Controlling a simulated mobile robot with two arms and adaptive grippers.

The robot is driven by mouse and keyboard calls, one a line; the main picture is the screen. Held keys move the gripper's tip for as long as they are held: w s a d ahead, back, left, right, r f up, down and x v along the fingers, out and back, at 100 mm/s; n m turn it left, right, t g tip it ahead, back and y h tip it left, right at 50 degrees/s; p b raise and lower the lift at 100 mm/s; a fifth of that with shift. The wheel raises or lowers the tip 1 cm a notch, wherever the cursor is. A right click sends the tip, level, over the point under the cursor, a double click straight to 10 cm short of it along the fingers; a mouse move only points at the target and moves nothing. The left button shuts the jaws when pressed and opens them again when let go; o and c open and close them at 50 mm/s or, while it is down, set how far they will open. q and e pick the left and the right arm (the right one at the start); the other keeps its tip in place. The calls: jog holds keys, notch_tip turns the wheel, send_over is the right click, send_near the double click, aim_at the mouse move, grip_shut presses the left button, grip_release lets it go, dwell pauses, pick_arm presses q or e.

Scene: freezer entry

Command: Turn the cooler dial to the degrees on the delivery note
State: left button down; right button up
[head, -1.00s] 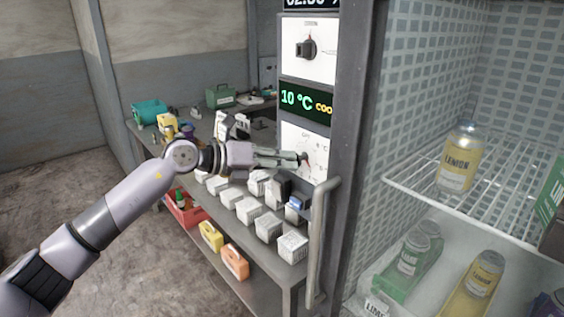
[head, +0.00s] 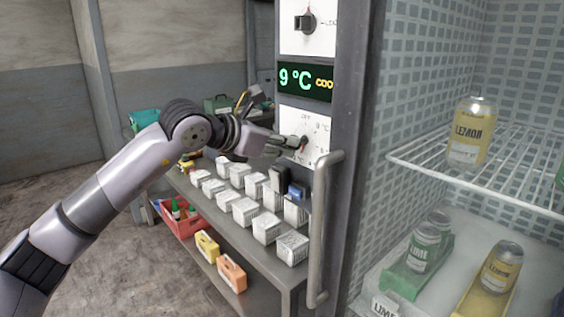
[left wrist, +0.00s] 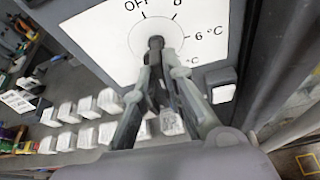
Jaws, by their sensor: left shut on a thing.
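The cooler dial is a dark knob (left wrist: 155,43) on a white plate with a printed ring; in the head view its plate (head: 318,128) is at centre, below a lit display (head: 306,80). The display reads 9 °C in green, with partly cut-off yellow letters beside it. In the left wrist view the plate shows OFF, 8 and 6 °C; a lower °C mark is partly covered. My left gripper (left wrist: 158,54) is shut on the knob, its fingers on either side. It shows edge-on in the head view (head: 294,145).
A second dial (head: 305,23) sits above the display. A vertical grey handle (head: 322,230) stands just below right of the cooler dial. A bench with rows of white boxes (head: 266,228) lies below my arm. Shelves with cans (head: 468,133) are at right.

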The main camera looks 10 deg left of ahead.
pick_arm(q)
jog(key=shift+d+f+m+t+y+b, duration=0.15)
jog(key=shift+m+t+y+b, duration=0.3)
jog(key=shift+m+b, duration=0.9)
jog(key=shift+n+b, duration=0.35)
jog(key=c, duration=1.7)
grip_release()
jog(key=shift+w, duration=0.1)
jog(key=shift+o, duration=0.2)
jog(key=v, duration=1.2)
